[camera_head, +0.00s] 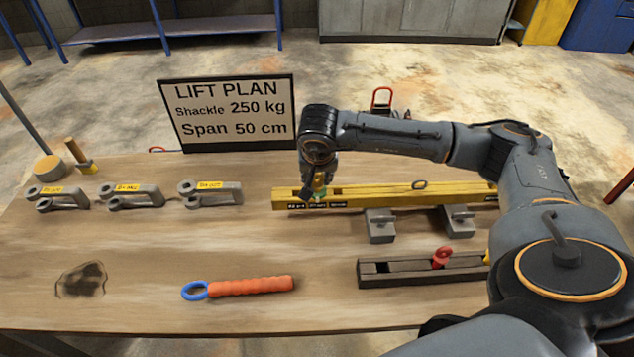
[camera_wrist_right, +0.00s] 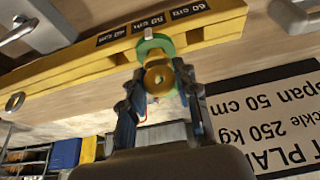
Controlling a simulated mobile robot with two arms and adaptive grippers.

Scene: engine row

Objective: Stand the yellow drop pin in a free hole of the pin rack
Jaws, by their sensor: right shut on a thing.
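My right gripper (camera_head: 318,186) is over the left part of the yellow beam (camera_head: 375,197). In the right wrist view its fingers (camera_wrist_right: 158,86) are shut on a yellow pin-like piece with a round, holed end (camera_wrist_right: 158,72). A green ring (camera_wrist_right: 150,46) sits around or just behind this piece, against the beam. I cannot tell how deep the piece reaches into the beam. The dark pin rack (camera_head: 405,271) lies at the front right. A red-headed pin (camera_head: 442,256) stands in it, and an open slot shows to the left. Something yellow (camera_head: 487,257) at its right is mostly hidden by my arm. My left gripper is not in view.
Grey blocks (camera_head: 380,229) support the beam. Several grey shackles (camera_head: 212,194) with yellow labels lie left. An orange handle with a blue ring (camera_head: 250,286) lies in front. The lift plan sign (camera_head: 228,112) stands behind. The front left table is mostly clear.

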